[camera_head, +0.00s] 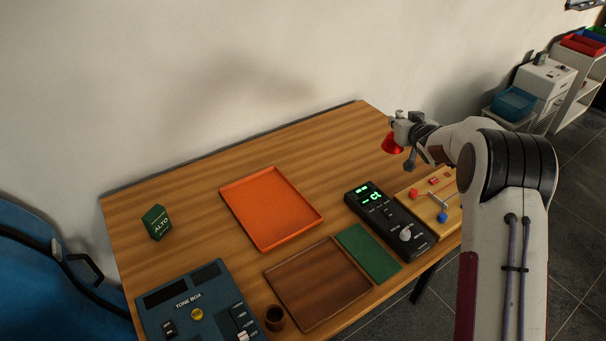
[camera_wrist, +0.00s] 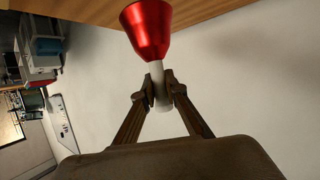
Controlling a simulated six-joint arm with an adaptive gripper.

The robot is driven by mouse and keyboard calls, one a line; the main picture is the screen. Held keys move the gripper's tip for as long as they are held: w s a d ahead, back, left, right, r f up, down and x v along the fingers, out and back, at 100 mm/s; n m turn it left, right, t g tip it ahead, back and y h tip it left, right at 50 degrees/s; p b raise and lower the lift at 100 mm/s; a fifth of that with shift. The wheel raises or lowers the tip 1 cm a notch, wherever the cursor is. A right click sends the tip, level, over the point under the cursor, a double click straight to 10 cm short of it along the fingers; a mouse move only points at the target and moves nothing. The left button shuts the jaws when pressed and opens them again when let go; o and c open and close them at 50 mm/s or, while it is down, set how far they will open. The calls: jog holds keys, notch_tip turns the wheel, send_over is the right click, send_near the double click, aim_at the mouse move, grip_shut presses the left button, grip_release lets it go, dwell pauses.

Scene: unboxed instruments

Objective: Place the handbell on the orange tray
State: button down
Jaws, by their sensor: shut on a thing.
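A red handbell (camera_head: 392,145) with a white handle is held up above the far right part of the table in the head view. In the wrist view the red handbell (camera_wrist: 147,30) points its cup away from me, and the jaws close around its white handle. My gripper (camera_head: 402,127) is shut on that handle; the fingers show clearly in the wrist view (camera_wrist: 158,88). The orange tray (camera_head: 240,222) lies flat and empty on the table, left of my gripper and nearer the camera.
A black device with green digits (camera_head: 375,222) and a wooden board with red and blue knobs (camera_head: 453,200) lie below my gripper. A brown tray (camera_head: 318,285), green mat (camera_head: 368,252), brown cup (camera_head: 275,318), blue tone box (camera_head: 198,305) and green ALTO block (camera_head: 156,222) surround the orange tray.

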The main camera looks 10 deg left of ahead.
jog(key=s+a+r+n+g+y, duration=0.15)
jog(key=s+a, duration=0.35)
jog(key=a, duration=0.5)
jog(key=s+a+n+g+y, duration=0.1)
jog(key=s+a+n+y, duration=0.3)
jog(key=a, duration=0.5)
jog(key=s+a+n+g+y, duration=0.1)
jog(key=s+a+g, duration=0.1)
jog(key=s+a, duration=0.6)
jog(key=s+a+n+g+y, duration=0.2)
jog(key=s+a+n, duration=0.1)
jog(key=s+a, duration=0.2)
jog(key=shift+s+a+f, duration=0.35)
jog(key=shift+a+f, duration=0.05)
jog(key=shift+a, duration=0.55)
jog(key=shift+f+g, duration=0.1)
jog(key=shift+g, duration=0.15)
notch_tip(320, 180, down, 6)
jog(key=shift+f, duration=0.15)
jog(key=shift+f, duration=1.75)
jog(key=shift+f, duration=0.15)
